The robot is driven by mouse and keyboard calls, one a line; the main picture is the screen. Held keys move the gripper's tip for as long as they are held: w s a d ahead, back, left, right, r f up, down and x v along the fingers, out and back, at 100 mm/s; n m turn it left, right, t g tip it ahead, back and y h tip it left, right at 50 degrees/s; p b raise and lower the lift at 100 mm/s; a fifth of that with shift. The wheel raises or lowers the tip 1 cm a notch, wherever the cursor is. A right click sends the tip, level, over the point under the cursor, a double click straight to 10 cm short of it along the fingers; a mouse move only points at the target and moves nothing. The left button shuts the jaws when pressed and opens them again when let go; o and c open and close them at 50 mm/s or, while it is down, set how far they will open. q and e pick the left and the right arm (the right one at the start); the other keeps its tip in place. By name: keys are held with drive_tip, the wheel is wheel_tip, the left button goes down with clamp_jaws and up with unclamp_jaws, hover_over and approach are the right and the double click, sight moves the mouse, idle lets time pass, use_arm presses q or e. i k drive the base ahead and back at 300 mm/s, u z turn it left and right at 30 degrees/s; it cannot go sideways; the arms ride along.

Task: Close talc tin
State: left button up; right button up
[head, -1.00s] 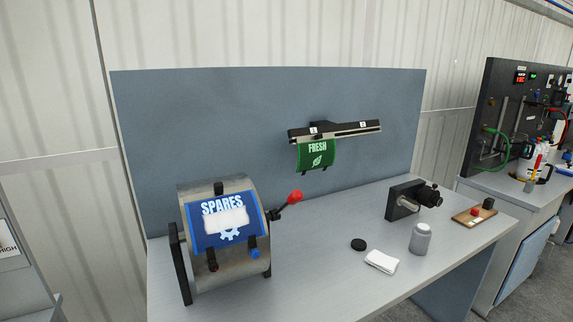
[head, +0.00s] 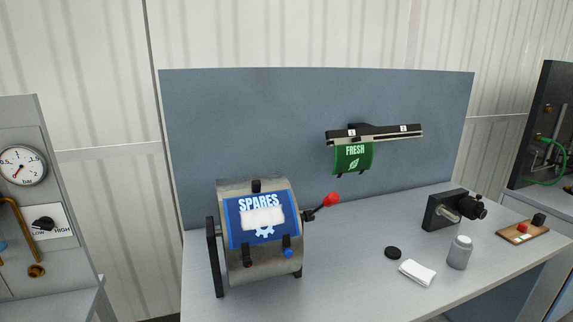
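A grey cylindrical tin (head: 460,253) stands upright on the right part of the grey workbench (head: 345,280), with a pale top. A flat round black lid (head: 393,253) lies on the bench to the left of the tin, apart from it. The lid is too small to make out in detail. Neither of my grippers is in the head view.
A white folded cloth (head: 417,272) lies between lid and tin. A drum with a blue SPARES sheet (head: 262,219) and red-knobbed lever (head: 332,198) stands left. A green FRESH sheet (head: 353,158) hangs from a rail (head: 375,133). A black device (head: 454,209) and wooden tray (head: 520,234) stand right.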

sight(460, 252)
drive_tip(key=z, duration=1.3)
